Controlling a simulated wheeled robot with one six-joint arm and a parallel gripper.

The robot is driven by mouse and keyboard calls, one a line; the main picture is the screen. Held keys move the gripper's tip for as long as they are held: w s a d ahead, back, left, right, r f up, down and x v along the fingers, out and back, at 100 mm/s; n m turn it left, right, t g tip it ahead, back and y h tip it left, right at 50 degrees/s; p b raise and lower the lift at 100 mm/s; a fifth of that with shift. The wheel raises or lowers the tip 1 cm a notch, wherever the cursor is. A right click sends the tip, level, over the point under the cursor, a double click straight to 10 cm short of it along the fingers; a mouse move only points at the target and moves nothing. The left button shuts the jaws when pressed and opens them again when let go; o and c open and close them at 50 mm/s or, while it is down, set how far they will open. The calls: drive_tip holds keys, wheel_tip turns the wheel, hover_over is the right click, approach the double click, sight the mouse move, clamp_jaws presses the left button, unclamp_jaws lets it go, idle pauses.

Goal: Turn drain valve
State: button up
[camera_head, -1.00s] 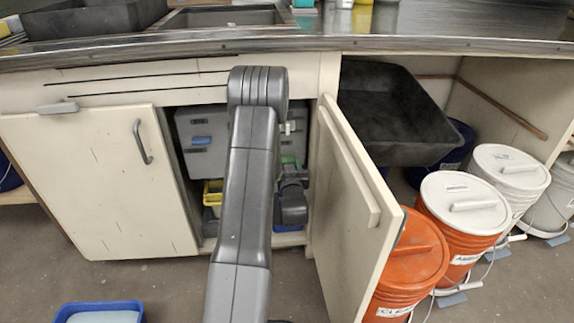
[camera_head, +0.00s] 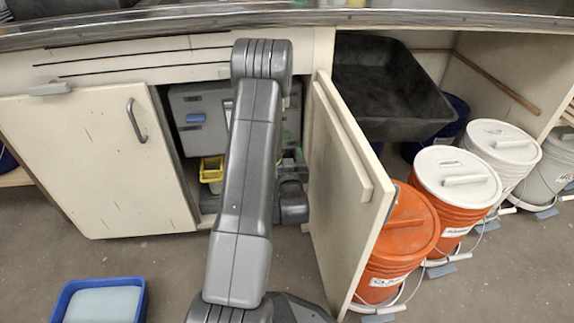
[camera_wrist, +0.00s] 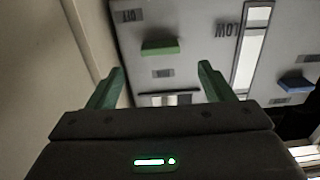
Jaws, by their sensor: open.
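A grey tank or panel (camera_head: 204,135) stands inside the open cabinet under the counter. A blue handle (camera_head: 195,118) shows on its front. In the wrist view the grey face (camera_wrist: 190,60) fills the upper part, with a green handle (camera_wrist: 160,47), a blue handle (camera_wrist: 296,85) and a pale strip by upside-down lettering that reads like "LOW". I cannot tell which handle is the drain valve. My gripper (camera_wrist: 161,68) is open, its two green fingers spread, with the green handle beyond and between them, apart from it. My arm hides part of the cabinet in the head view.
An open cabinet door (camera_head: 345,195) stands close to the right of my arm. A yellow container (camera_head: 211,170) sits low inside. Orange buckets (camera_head: 405,235) stand right of the door; a blue tub (camera_head: 100,300) lies on the floor.

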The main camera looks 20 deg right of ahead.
drive_tip(key=v, duration=0.6)
drive_tip(key=shift+w, duration=0.1)
idle(0.3)
drive_tip(key=b+x, duration=0.1)
drive_tip(key=x, duration=1.2)
drive_tip(key=shift+w+b, duration=0.25)
drive_tip(key=shift+b, duration=0.15)
drive_tip(key=s+a+n+p, duration=0.2)
drive_tip(key=s+n, duration=0.8)
drive_tip(key=s, duration=0.1)
drive_tip(key=shift+a, duration=0.4)
idle(1.7)
